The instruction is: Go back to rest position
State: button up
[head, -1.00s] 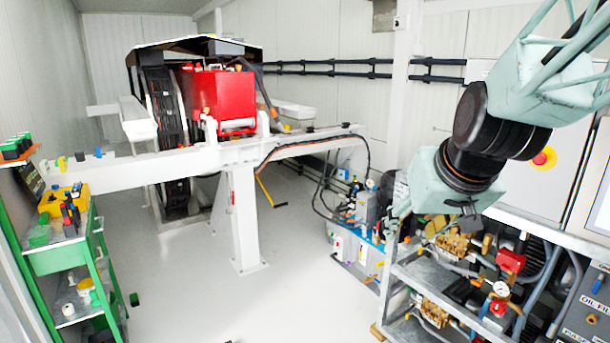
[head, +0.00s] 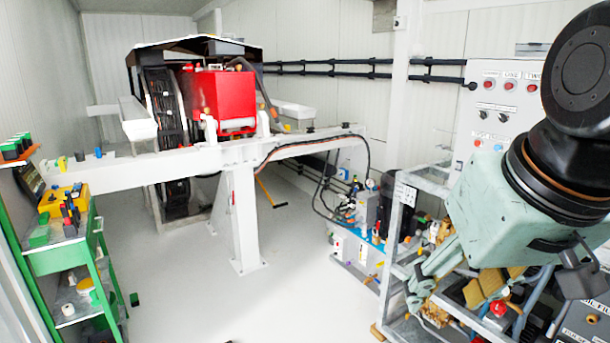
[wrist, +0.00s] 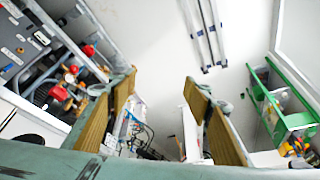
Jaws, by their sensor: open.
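My gripper (head: 445,295) is at the right in the head view, below the black wrist joint. It points down and to the left, in front of the metal pump rack (head: 400,215). In the wrist view my gripper (wrist: 160,84) shows two fingers with ribbed tan pads set wide apart. Nothing is between the pads; floor and distant equipment show through the gap. From the head view I cannot tell how close the fingers are to the rack, and they hide part of the pumps.
A control panel (head: 490,120) with red buttons stands behind my arm. A white beam frame (head: 240,200) carries a red machine (head: 218,98). A green tool cart (head: 60,262) stands at the left. The floor (head: 185,285) between cart and rack is mostly clear.

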jog(key=s+g, duration=0.1)
jog(key=s, duration=1)
jog(key=shift+d+f, duration=0.25)
jog(key=shift+d, duration=0.05)
jog(key=shift+d, duration=0.15)
dwell(0.4)
